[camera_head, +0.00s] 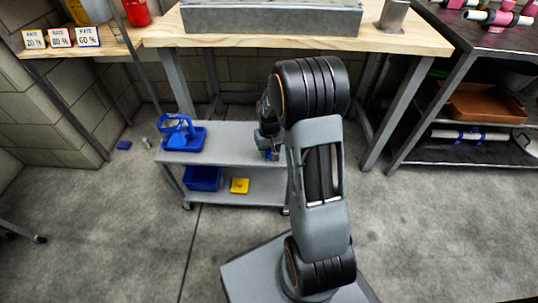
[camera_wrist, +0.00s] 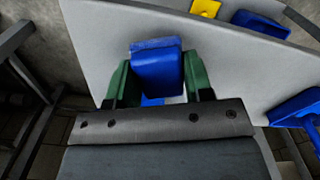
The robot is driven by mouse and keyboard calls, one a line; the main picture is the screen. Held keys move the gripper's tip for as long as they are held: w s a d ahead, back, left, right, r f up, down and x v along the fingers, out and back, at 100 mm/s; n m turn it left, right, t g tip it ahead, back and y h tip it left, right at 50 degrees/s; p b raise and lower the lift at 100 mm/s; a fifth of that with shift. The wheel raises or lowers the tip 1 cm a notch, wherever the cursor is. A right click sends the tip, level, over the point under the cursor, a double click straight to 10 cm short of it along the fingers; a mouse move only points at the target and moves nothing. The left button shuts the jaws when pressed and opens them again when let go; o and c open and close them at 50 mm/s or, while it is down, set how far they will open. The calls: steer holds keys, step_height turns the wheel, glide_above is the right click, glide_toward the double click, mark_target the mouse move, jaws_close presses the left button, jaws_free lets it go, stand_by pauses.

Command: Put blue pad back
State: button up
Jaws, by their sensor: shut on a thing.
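My gripper (camera_wrist: 155,82) has green fingers that are shut on a blue pad (camera_wrist: 157,70), in the middle of the wrist view. In the head view my gripper (camera_head: 268,146) is at the right end of the grey cart's top shelf (camera_head: 232,136), partly hidden by my arm. Only a small blue bit of the pad shows there. I cannot tell whether the pad touches the shelf. A blue holder with a raised frame (camera_head: 183,136) stands on the left of the top shelf, apart from my gripper.
On the cart's lower shelf are a blue bin (camera_head: 203,178) and a yellow pad (camera_head: 239,185). A flat blue piece (camera_head: 124,145) and a small grey cylinder (camera_head: 147,143) lie on the floor at left. A wooden workbench (camera_head: 290,37) stands behind; a dark rack (camera_head: 470,130) is at right.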

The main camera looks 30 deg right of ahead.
steer(key=shift+f, duration=0.95)
steer(key=shift+f, duration=0.15)
steer(key=o, duration=0.9)
